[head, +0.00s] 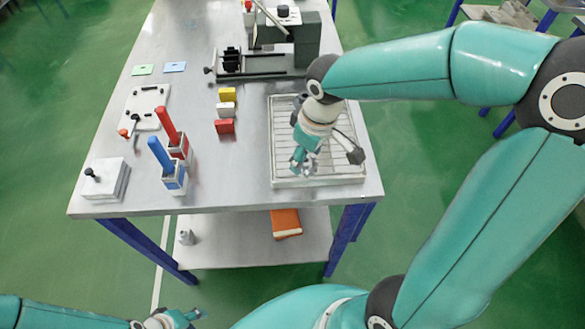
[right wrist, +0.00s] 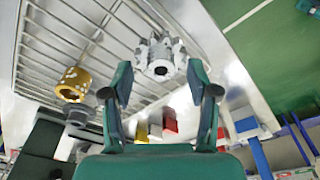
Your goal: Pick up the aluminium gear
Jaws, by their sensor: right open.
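The aluminium gear (right wrist: 160,57), a silver-grey toothed part with a dark round bore, sits at the wire-rack tray in the right wrist view. My right gripper (right wrist: 160,80) is open, its two teal fingers apart on either side of the gear's near end. I cannot tell whether they touch it. In the head view my right gripper (head: 303,166) points down over the front of the tray (head: 318,183) and largely hides the gear. My left gripper (head: 182,318) is low at the bottom left, away from the table; its jaws are too small to read.
A brass-coloured toothed part (right wrist: 73,85) is on the same rack, left of the gear. Yellow and red blocks (head: 225,126) stand left of the tray. Red and blue handled holders (head: 173,178) and a white box (head: 106,179) are further left. A grey machine (head: 265,60) stands behind.

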